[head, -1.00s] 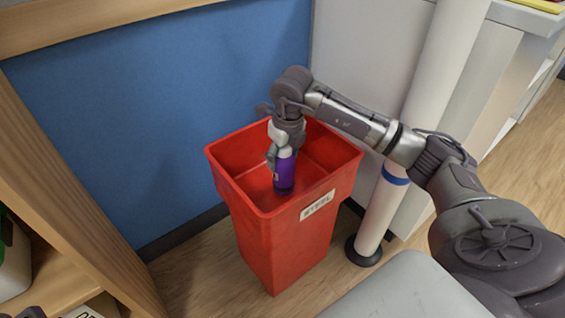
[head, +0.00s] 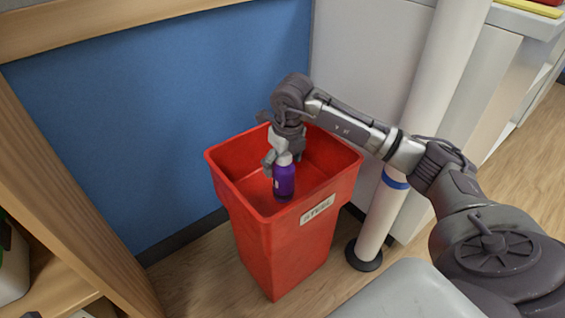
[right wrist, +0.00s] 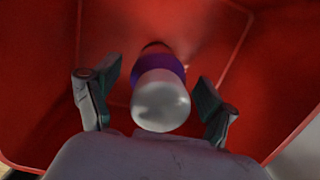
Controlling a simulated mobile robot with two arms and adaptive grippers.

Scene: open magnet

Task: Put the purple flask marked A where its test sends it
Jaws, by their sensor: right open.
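The purple flask (head: 284,181) with a pale cap is upright inside the mouth of the red bin (head: 285,245), below my right gripper (head: 283,160). The bin has a white label that seems to read STEEL. In the right wrist view the flask (right wrist: 160,95) lies between the spread fingers of my right gripper (right wrist: 154,100), with a gap on both sides. The gripper is open and does not clasp it. The flask's letter mark is not visible.
A white post (head: 375,215) with a blue band stands right of the bin. A blue panel (head: 160,120) is behind it. A wooden shelf (head: 75,170) stands at the left. A pale cabinet (head: 365,60) is at the back right.

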